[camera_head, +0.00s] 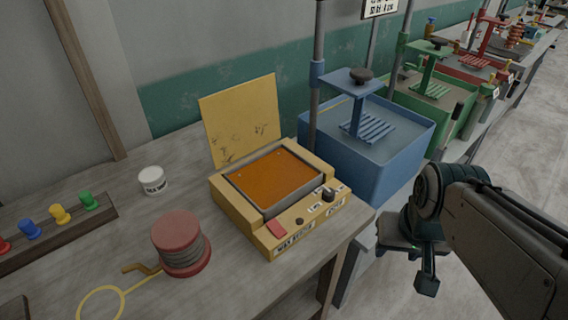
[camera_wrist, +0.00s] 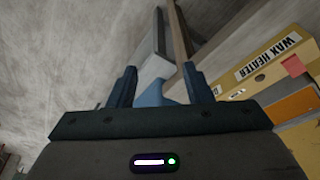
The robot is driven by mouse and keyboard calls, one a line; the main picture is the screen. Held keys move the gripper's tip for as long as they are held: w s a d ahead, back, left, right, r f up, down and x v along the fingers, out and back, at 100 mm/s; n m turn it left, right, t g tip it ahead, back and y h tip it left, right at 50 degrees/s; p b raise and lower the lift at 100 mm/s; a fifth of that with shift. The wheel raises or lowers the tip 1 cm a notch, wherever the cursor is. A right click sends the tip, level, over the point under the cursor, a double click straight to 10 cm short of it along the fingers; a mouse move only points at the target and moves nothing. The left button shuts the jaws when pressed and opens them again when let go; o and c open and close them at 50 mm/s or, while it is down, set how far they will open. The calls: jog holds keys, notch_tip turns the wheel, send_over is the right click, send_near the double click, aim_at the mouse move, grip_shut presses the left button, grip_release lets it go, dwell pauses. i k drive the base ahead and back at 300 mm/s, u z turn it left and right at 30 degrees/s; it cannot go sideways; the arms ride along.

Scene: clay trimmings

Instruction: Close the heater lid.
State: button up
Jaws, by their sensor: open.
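The yellow wax heater (camera_head: 275,195) sits on the grey workbench, with an orange surface in its square well. Its yellow lid (camera_head: 241,119) stands open, upright at the back edge and leaning slightly back. A red tab and knobs are on its front. In the wrist view the heater's labelled front (camera_wrist: 268,60) shows at the right, with part of the orange well. My gripper (camera_head: 426,268) hangs right of the bench, apart from the heater and lower than its top. In the wrist view my gripper (camera_wrist: 163,85) is open, with nothing between its fingers.
A red spool (camera_head: 181,243) with a yellow loop stands front left of the heater. A white jar (camera_head: 152,180) is to the left. A blue bin (camera_head: 365,150) with a press plate stands right of the heater. Coloured pegs (camera_head: 60,214) sit in a rack far left.

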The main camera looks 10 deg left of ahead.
aim_at(243, 118)
jog(key=k, duration=0.5)
jog(key=z, duration=1.35)
jog(key=i, duration=0.95)
jog(key=u, duration=2.35)
jog(key=i, duration=0.5)
jog(key=u, duration=0.1)
